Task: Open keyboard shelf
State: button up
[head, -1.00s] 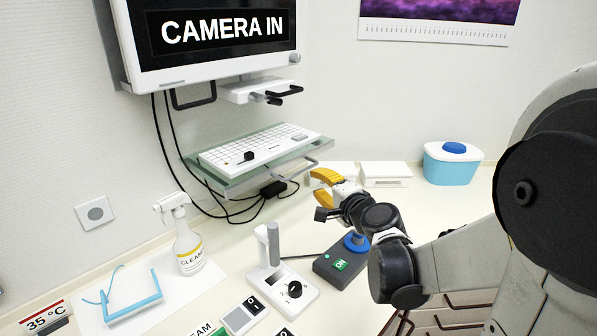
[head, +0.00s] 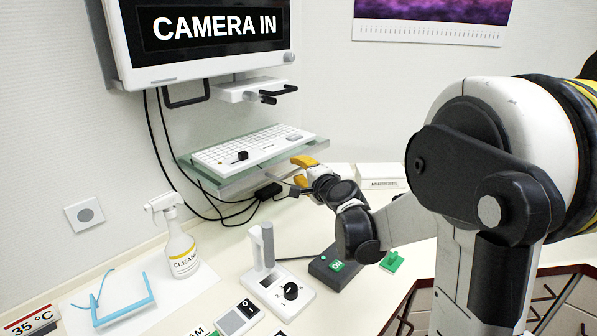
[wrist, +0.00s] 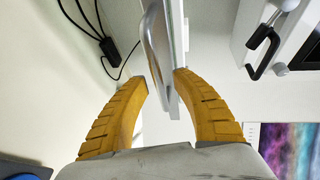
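The keyboard shelf (head: 225,183) is a glassy plate on the left wall below the monitor, with a white keyboard (head: 247,151) on it. My gripper (head: 303,168) is at the shelf's right front corner. In the wrist view the shelf (wrist: 176,30) stands edge-on, and its grey loop handle (wrist: 153,45) shows just ahead of the yellow fingers. My gripper (wrist: 163,84) is open there, with the handle lined up between the fingertips. Contact cannot be told. In the head view my gripper hides most of the handle.
Black cables (head: 215,213) hang under the shelf to a black adapter (head: 268,191). A monitor bracket (head: 250,88) is above.

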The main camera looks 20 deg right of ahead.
grip_shut()
jog(key=s+d, duration=0.3)
jog(key=s, duration=0.4)
jog(key=s+d, duration=0.3)
jog(key=s, duration=0.4)
jog(key=shift+s+p, duration=0.4)
jog(key=shift+p, duration=0.05)
grip_release()
jog(key=shift+s, duration=0.1)
